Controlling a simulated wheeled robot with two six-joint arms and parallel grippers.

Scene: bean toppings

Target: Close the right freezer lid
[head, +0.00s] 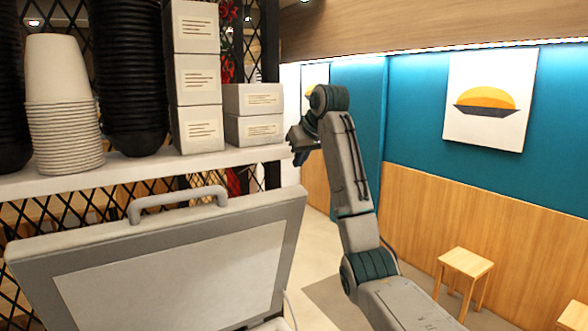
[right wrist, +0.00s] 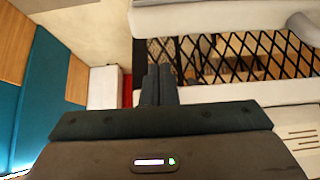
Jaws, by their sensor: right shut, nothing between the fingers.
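The freezer lid (head: 180,270) stands open and tilted up at the lower left of the head view, with a pale inner panel and a grey rim. Its curved grey handle (head: 178,198) sits on the top edge. A light edge at the top of the right wrist view (right wrist: 220,15) looks like part of this lid. My right gripper (head: 300,153) is raised to the right of the lid, above its top edge and apart from it, near the shelf's right end. Its dark fingers are together and empty in the right wrist view (right wrist: 158,84). My left gripper is not in view.
A white shelf (head: 120,176) behind the lid holds white cups (head: 60,100), black bowls (head: 128,75) and white boxes (head: 198,80). A black lattice stands behind it. A wooden stool (head: 465,264) stands by the right wall. Open floor lies between.

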